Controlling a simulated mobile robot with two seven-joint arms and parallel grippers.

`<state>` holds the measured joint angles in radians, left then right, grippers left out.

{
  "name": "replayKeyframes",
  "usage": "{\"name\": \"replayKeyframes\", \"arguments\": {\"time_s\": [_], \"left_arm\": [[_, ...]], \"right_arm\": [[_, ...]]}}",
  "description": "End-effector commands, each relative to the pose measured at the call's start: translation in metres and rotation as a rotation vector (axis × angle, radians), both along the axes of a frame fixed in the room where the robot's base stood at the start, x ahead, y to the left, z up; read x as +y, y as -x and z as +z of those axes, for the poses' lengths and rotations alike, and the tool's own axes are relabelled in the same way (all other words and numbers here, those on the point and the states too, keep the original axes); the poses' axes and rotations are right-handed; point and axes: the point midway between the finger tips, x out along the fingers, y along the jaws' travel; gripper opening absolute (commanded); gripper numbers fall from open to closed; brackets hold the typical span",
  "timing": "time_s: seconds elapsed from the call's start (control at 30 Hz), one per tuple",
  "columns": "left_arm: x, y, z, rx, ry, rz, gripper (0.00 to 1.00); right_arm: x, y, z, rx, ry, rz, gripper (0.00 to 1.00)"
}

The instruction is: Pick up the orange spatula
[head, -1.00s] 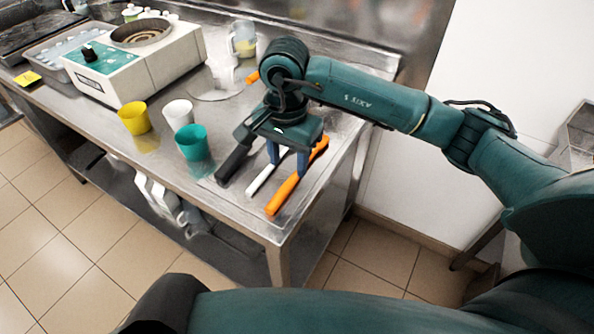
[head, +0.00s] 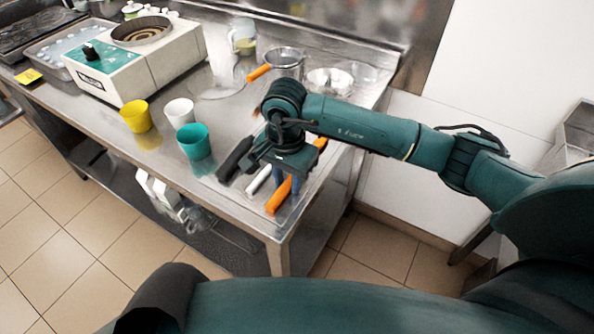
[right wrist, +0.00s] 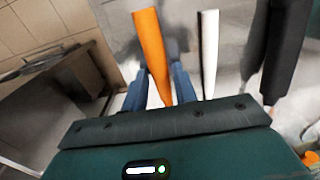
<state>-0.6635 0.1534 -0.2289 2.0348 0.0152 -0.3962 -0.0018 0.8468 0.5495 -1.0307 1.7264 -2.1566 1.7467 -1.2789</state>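The orange spatula (head: 279,195) lies on the steel table near its right front corner, its handle toward the front edge. My right gripper (head: 284,186) is low over it, pointing down, with its blue fingers on either side of the handle. In the right wrist view, the orange handle (right wrist: 153,52) runs between the two fingers (right wrist: 160,90), which look apart and open. The palm hides part of the spatula, and I cannot tell whether a finger touches it. My left gripper is not in view.
A white-handled tool (head: 258,181) and a black-handled tool (head: 234,160) lie close on the left. Teal (head: 194,142), white (head: 180,112) and yellow (head: 136,116) cups stand farther left. A pot (head: 286,62) and a metal bowl (head: 329,82) stand behind my right arm.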

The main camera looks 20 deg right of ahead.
Motion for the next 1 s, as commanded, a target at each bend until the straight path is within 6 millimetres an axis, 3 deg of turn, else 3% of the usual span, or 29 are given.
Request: {"name": "replayKeyframes", "arguments": {"time_s": [0.33, 0.67, 0.77, 1.0], "left_arm": [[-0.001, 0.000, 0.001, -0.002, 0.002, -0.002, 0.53], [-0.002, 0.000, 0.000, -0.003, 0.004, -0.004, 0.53], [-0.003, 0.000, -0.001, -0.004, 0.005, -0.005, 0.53], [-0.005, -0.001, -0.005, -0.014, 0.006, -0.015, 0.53]], "right_arm": [[0.000, 0.000, 0.000, 0.000, 0.000, 0.000, 0.00], [0.000, -0.001, 0.004, -0.002, 0.000, 0.000, 0.00], [0.000, -0.001, 0.015, -0.005, 0.000, 0.001, 0.00], [0.000, -0.002, 0.064, -0.007, -0.001, 0.000, 0.00]]}}
